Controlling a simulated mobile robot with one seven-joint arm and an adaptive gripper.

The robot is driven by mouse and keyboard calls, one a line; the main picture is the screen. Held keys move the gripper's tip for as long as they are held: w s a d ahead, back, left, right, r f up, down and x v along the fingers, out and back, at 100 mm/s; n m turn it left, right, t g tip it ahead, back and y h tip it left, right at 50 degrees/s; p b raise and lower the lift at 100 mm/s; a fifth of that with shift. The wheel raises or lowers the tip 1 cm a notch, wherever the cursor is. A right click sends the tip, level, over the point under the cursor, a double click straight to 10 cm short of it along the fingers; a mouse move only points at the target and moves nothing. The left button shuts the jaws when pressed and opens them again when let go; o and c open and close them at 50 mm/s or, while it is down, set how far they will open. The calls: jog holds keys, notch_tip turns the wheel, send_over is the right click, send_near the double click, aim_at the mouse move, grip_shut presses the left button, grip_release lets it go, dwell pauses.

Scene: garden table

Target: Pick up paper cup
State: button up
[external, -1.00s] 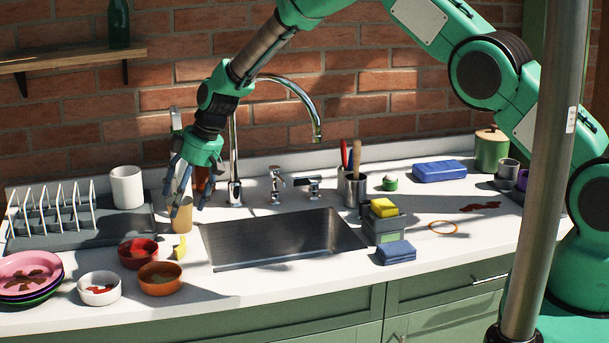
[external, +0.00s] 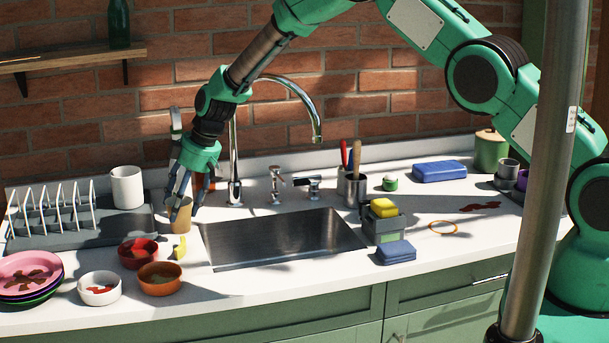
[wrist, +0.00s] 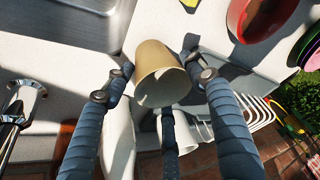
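The tan paper cup (external: 181,214) stands upright on the white counter, left of the sink. My gripper (external: 183,207) points down over it, with its fingers spread around the cup's upper part. In the wrist view the cup (wrist: 158,68) sits between the two grey side fingers of my gripper (wrist: 157,68), and a third finger shows below it. The fingers look open, close beside the cup's wall. Whether any finger touches it is hard to tell.
The steel sink (external: 213,243) and tap (external: 234,170) are to the right. A yellow sponge (external: 180,247), red bowl (external: 138,262) and orange bowl (external: 160,288) lie in front. A white mug (external: 127,187) and dish rack (external: 52,215) stand to the left.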

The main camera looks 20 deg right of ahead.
jog(key=shift+r, duration=0.15)
dwell(0.3)
jog(key=shift+r, duration=0.4)
jog(key=s+d+r, duration=0.1)
jog(key=s+d, duration=0.2)
jog(key=s, duration=0.1)
jog(key=s+d+r+b, duration=0.1)
jog(key=s+d, duration=0.2)
jog(key=s, duration=0.1)
jog(key=s+d+r, duration=0.2)
jog(key=s+d, duration=0.1)
jog(key=s, duration=0.2)
jog(key=shift+d+b, duration=0.25)
jog(key=shift+b, duration=0.1)
